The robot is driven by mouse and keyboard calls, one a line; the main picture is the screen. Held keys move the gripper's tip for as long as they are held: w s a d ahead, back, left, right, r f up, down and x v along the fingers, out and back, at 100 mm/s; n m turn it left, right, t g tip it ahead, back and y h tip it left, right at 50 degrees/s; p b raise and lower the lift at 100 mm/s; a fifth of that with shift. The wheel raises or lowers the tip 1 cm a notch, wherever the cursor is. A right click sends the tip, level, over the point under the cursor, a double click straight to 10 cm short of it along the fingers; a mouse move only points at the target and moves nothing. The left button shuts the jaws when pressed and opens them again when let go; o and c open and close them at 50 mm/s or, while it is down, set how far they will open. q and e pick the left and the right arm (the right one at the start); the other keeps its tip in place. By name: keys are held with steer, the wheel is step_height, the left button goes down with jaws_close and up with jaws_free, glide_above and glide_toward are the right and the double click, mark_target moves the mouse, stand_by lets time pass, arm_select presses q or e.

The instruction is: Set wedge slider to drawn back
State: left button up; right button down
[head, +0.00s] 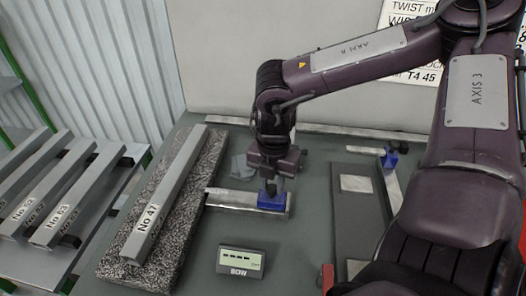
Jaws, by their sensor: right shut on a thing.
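My right gripper (271,187) reaches down from above and is shut on a blue block (272,203), which I take to be the wedge slider's grip. The block sits near the right end of a pale grey metal bar (230,198). The bar's left end comes close to the speckled stone slab; whether it touches cannot be told. The gripper hides the top of the block. My left gripper is out of view.
A long bar marked No 47 (165,195) lies on the speckled slab (118,262). Another blue piece (389,160) is on a rail at right. More numbered bars (60,213) lie on the left rack.

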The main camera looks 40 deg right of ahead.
mark_target(274, 188)
steer(key=shift+d, duration=0.1)
steer(key=c, duration=1.1)
jaws_free()
steer(key=shift+s+d, duration=0.1)
steer(key=shift+s, duration=0.15)
steer(key=shift+c, duration=0.2)
steer(key=shift+w+r, duration=0.1)
step_height(274, 188, up, 8)
steer(key=shift+f+b, duration=0.2)
steer(key=shift+b, duration=0.45)
